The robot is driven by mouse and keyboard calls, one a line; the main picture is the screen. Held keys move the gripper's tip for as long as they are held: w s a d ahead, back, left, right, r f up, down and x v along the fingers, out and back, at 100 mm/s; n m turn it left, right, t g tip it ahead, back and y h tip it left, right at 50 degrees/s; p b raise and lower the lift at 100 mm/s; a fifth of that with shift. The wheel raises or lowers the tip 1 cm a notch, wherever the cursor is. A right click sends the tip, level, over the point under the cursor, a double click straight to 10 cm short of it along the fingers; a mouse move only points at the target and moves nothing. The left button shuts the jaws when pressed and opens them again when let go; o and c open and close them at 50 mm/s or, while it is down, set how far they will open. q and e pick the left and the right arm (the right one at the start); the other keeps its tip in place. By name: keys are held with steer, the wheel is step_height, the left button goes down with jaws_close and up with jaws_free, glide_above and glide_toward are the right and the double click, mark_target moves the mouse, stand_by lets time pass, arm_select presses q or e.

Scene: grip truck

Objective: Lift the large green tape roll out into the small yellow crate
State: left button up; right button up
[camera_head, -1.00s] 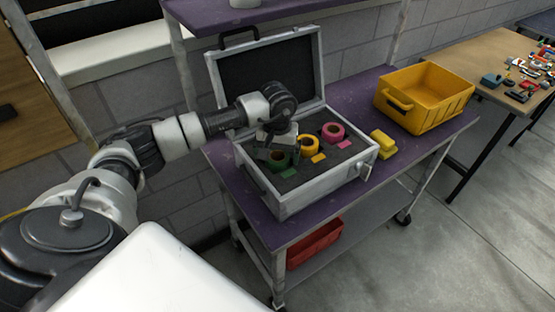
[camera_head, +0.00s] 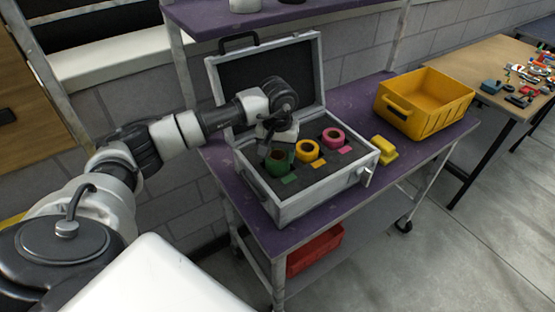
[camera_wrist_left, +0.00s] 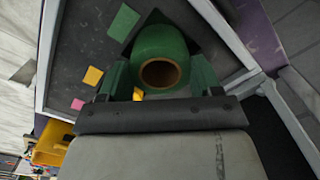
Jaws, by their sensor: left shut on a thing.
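The large green tape roll (camera_head: 276,163) sits at the left end of the foam in the open silver case (camera_head: 318,192). My left gripper (camera_head: 272,152) points down over it and is shut on the roll. In the left wrist view the green roll (camera_wrist_left: 160,62), with its brown core, lies between the two fingers of my left gripper (camera_wrist_left: 160,78). A dark foam recess shows around it, so the roll seems at or just above its slot. The small yellow crate (camera_head: 424,103) stands at the right on the purple cart top. My right gripper is not in view.
In the case, an orange-yellow roll (camera_head: 307,151) and a pink roll (camera_head: 333,138) sit right of the green one, with coloured tags. A yellow object (camera_head: 384,151) lies between case and crate. The raised case lid (camera_head: 268,84) stands behind my arm.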

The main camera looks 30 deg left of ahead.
arm_select(q)
steer(key=w+d+r+b, duration=0.3)
steer(key=w+d+r, duration=0.2)
steer(key=d+r, duration=0.3)
steer(key=d, duration=0.2)
steer(key=shift+d+r+b, duration=0.3)
steer(key=shift+r, duration=0.05)
steer(key=shift+f, duration=0.1)
